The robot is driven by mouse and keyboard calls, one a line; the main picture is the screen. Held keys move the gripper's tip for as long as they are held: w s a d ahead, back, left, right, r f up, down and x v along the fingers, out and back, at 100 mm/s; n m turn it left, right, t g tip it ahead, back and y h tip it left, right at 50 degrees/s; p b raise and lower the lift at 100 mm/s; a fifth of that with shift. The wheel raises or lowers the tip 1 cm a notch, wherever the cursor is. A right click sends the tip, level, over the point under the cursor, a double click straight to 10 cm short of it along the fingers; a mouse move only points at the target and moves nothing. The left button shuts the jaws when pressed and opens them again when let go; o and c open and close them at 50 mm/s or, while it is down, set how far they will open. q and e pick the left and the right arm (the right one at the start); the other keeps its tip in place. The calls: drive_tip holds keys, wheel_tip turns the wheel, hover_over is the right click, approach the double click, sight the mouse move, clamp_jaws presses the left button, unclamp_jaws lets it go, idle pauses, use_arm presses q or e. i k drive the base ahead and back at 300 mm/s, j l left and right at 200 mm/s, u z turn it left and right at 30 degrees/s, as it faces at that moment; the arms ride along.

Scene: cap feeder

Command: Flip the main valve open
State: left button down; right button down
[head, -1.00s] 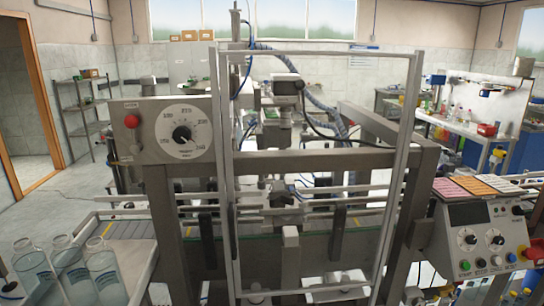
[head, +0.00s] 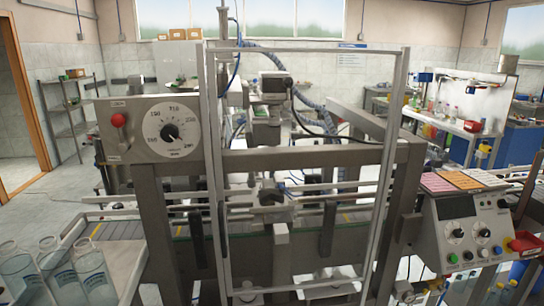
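A grey panel (head: 108,148) sits at the top left of the machine frame in the head view. Neither of my grippers shows in this view, so nothing of mine touches the lever.
A framed clear door (head: 213,180) stands before the machine. At the lower left, clear bottles (head: 90,273) stand on a side table. Floor at the far left is clear.

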sight(441, 288)
drive_tip(key=z, duration=1.3)
